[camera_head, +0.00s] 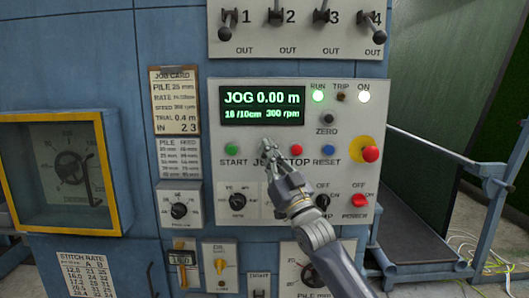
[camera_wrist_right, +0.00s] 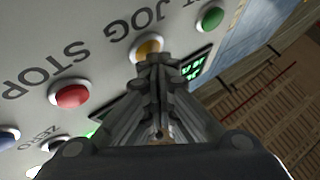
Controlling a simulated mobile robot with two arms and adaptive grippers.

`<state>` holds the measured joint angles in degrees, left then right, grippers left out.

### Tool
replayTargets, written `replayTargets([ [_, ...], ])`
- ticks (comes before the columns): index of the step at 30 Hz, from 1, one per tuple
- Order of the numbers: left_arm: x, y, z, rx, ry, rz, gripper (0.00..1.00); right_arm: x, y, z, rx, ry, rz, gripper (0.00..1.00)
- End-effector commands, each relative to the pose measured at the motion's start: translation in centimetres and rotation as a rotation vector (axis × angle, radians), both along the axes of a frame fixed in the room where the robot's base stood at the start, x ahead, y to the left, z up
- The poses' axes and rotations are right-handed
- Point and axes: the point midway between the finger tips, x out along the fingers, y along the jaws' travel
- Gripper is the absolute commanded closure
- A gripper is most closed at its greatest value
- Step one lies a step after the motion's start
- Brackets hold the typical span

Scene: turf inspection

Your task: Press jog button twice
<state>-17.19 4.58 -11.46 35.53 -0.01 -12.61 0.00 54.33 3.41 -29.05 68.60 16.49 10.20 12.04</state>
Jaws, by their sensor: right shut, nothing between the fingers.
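The jog button is a yellow button (camera_wrist_right: 148,47) beside the label JOG in the right wrist view. In the head view my gripper hides it. My right gripper (camera_head: 267,147) is shut and empty, with its fingertips in front of the jog button. In the right wrist view the fingertips (camera_wrist_right: 158,62) overlap the button's lower edge; I cannot tell whether they touch it. The display (camera_head: 262,105) reads JOG 0.00 m, 16 /10cm and 300 rpm. My left gripper is not in view.
The green START button (camera_head: 232,150) is left of the gripper, and the red STOP button (camera_head: 297,150) and blue RESET button (camera_head: 328,151) are right. A red button on yellow (camera_head: 370,154) is farther right. Knobs and a POWER switch (camera_head: 358,200) sit below.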

Motion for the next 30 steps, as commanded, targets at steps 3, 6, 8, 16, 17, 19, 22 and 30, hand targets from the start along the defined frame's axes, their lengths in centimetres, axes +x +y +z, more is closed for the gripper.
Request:
replayTargets([
  [3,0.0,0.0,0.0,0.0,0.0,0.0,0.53,0.0,0.0,0.0,-0.001,0.001,0.0,1.0],
  [6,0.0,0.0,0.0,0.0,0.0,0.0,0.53,0.0,0.0,0.0,-0.001,0.001,0.0,1.0],
  [8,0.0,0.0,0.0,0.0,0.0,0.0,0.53,0.0,0.0,0.0,-0.001,0.001,0.0,1.0],
  [16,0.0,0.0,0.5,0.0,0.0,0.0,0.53,-0.8,0.1,0.0,0.001,0.002,0.001,1.0],
  [17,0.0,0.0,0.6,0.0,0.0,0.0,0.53,-1.0,0.1,0.0,0.0,0.001,0.002,1.0],
  [19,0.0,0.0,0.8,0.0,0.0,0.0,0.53,-1.4,0.1,-0.1,0.0,0.003,0.001,1.0],
  [22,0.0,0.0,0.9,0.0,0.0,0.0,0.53,-1.8,0.0,-0.1,0.0,0.001,0.001,1.0],
  [30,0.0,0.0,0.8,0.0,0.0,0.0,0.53,-1.9,0.0,-0.1,0.0,0.0,0.0,1.0],
])
